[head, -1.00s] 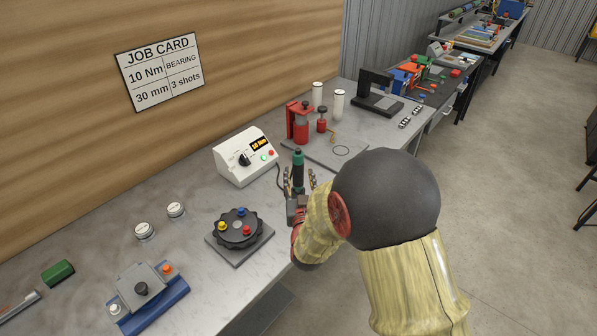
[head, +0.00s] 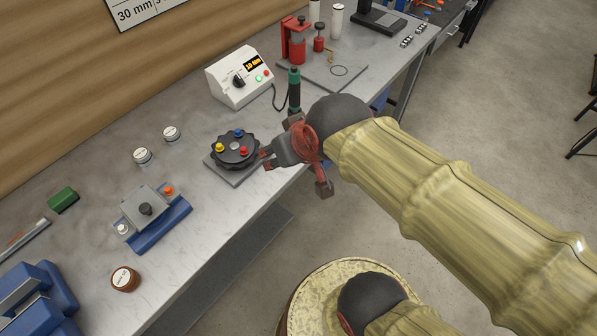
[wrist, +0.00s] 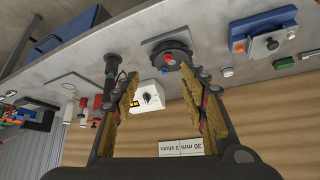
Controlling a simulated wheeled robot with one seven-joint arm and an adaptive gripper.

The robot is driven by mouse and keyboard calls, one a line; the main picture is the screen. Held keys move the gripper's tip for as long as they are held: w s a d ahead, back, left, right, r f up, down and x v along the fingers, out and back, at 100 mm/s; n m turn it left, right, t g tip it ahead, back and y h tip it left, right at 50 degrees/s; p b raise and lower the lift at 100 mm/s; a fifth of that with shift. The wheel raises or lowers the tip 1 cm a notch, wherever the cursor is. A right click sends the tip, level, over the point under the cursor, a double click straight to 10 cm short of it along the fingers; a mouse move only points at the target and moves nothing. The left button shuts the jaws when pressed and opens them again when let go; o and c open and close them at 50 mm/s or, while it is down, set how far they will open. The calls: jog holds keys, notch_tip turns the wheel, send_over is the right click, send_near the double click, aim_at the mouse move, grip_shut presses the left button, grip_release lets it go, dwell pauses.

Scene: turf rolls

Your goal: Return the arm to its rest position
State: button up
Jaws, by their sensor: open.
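My gripper (head: 282,150) is over the bench's front edge in the head view, just right of the black round dial fixture (head: 235,150). In the wrist view my gripper (wrist: 160,82) has its two fingers spread wide with nothing held between them. My arm (head: 450,195) stretches from the lower right to the bench edge. The green-and-black driver (head: 294,88) stands upright behind my gripper, apart from the fingers; its lower end is hidden. It also shows in the wrist view (wrist: 111,64), left of the fingers.
On the bench (head: 105,180) stand a white control box (head: 238,76), a red press (head: 294,42), a blue-based fixture (head: 152,215), white round jars (head: 142,156), a brown jar (head: 125,279) and a green block (head: 63,200). Clear floor (head: 500,120) lies to the right.

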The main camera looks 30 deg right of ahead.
jog(key=s+g, duration=0.1)
jog(key=s, duration=0.5)
jog(key=shift+s+g, duration=0.3)
jog(key=shift+r, duration=0.1)
jog(key=shift+c, duration=0.6)
dwell(0.3)
